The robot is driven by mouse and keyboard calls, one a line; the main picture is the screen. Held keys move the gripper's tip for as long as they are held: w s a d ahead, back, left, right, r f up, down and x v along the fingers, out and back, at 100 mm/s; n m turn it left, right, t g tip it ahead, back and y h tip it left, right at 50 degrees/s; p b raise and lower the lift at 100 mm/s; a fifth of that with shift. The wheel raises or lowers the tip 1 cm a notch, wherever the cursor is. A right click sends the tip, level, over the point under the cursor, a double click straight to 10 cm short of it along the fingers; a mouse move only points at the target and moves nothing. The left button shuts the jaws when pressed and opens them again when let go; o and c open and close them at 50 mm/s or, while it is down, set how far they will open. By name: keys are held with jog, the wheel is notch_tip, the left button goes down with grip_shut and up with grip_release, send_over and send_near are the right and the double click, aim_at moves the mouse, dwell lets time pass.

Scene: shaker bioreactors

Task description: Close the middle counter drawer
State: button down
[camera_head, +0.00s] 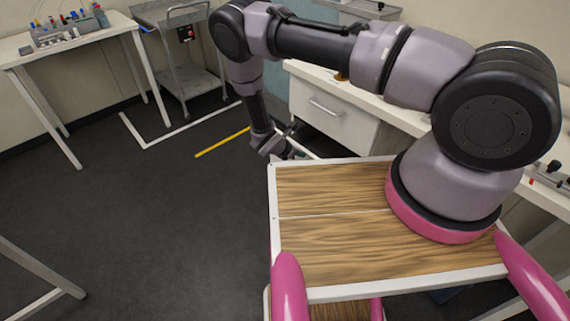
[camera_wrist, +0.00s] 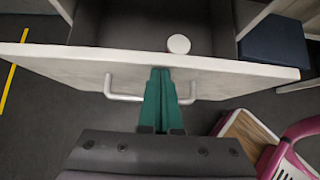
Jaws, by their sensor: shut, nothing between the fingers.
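In the wrist view an open drawer shows, with a white front panel (camera_wrist: 240,76) and a dark interior (camera_wrist: 130,27). Its U-shaped metal handle (camera_wrist: 120,97) shows on both sides of my fingers. My gripper (camera_wrist: 160,72) has its green fingers shut and empty, with the tips over the upper part of the front panel near the middle of the handle. I cannot tell whether they touch the panel. In the head view my gripper (camera_head: 288,150) is low beside the counter, and the pulled-out drawer is mostly hidden behind my own top.
A small round white object (camera_wrist: 178,44) is inside the open drawer. In the head view another drawer front with a handle (camera_head: 326,107) is flush in the white counter. A metal cart (camera_head: 190,75) and white table (camera_head: 75,42) stand at the left. The dark floor (camera_head: 170,220) is clear.

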jog(key=w+d, duration=0.8)
jog(key=d, duration=0.2)
jog(key=shift+d, duration=0.3)
